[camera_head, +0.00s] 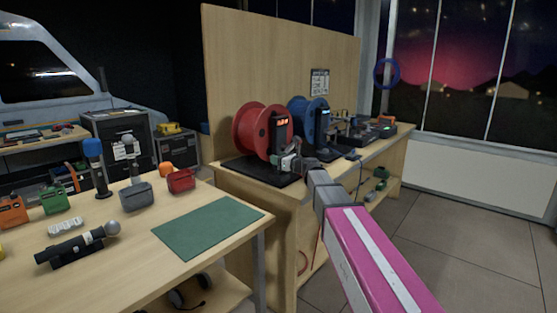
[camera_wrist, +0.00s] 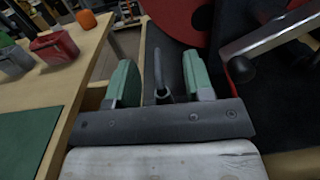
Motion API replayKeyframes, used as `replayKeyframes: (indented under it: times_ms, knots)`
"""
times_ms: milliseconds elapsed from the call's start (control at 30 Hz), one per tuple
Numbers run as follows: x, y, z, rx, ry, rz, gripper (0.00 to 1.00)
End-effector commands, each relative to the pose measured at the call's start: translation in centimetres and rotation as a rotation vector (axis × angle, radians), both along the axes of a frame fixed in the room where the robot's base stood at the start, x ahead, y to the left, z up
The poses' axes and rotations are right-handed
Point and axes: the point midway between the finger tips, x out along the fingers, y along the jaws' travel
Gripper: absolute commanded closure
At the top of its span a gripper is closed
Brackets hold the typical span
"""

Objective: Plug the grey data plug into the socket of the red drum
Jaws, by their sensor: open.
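The red drum (camera_head: 250,132) stands upright on a black base at the near end of the far bench. Beside it is a dark upright post with a lit red display (camera_head: 282,123); I cannot make out the socket. My gripper (camera_head: 292,160) is just in front of that post. In the wrist view my gripper (camera_wrist: 162,82) has its two green-padded fingers apart. A narrow dark grey piece (camera_wrist: 159,75) stands between them, with gaps on both sides; I cannot tell whether it is the grey data plug. The drum's red face (camera_wrist: 182,15) is just beyond the fingertips.
A blue drum (camera_head: 303,113) stands behind the red one, in front of a wooden back panel (camera_head: 285,60). The near table holds a green mat (camera_head: 207,228), a red container (camera_head: 181,181), a grey container (camera_head: 136,196) and microphones. Floor is clear at right.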

Motion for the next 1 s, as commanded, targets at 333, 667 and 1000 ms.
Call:
replayKeyframes:
  times_ms: [333,667,1000]
  knots:
    - [-3.5,-3.8,0.0,0.0,0.0,-0.002,0.52]
    - [-6.6,-7.5,-0.1,0.0,0.0,0.0,0.52]
    - [-7.0,-8.2,-0.1,0.0,0.0,0.0,0.52]
